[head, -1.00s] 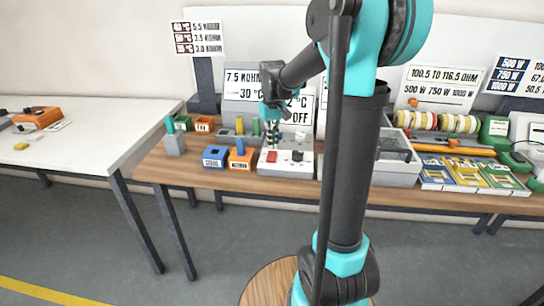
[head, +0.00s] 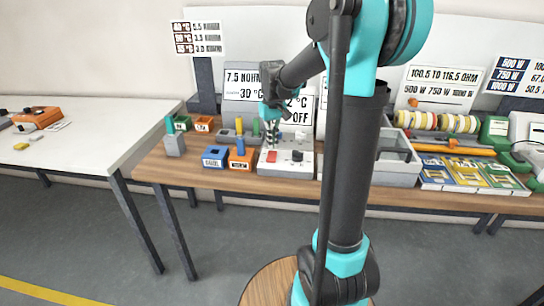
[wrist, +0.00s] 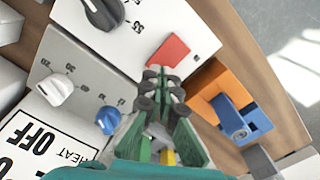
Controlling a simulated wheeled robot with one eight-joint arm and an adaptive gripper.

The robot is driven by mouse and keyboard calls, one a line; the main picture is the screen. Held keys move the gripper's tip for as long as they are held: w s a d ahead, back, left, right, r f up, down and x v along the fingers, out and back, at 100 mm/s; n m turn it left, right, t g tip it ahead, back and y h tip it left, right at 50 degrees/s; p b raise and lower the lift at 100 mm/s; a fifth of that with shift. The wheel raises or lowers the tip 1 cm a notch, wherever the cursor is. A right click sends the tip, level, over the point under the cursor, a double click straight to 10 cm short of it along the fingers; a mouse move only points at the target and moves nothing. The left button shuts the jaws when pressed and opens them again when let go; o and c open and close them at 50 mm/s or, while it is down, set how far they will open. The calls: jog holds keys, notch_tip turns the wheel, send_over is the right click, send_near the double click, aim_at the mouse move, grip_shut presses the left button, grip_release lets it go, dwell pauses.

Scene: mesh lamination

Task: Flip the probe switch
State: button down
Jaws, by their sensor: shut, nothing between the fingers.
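A white control box (head: 286,168) on the wooden bench has a red switch (head: 271,157) and a black knob (head: 297,156) on its top. In the wrist view the red switch (wrist: 168,54) lies just beyond my fingertips, and the black knob (wrist: 103,14) is at upper left with dial numbers. No label naming a probe switch is legible. My gripper (head: 272,143) points down over the back left of the box. In the wrist view my gripper (wrist: 164,80) is shut and empty, with the fingertips close to the red switch. Whether they touch it is unclear.
A grey panel (wrist: 80,72) with a white knob (wrist: 56,90) and a blue knob (wrist: 107,120) adjoins the box. An orange holder (head: 241,160) with a blue piece stands left of it, beside a blue holder (head: 214,157). A grey bin (head: 398,165) stands at right.

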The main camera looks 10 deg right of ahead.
aim_at(272, 152)
jog(key=shift+f, duration=1.05)
dwell(0.8)
jog(key=shift+r, duration=3.5)
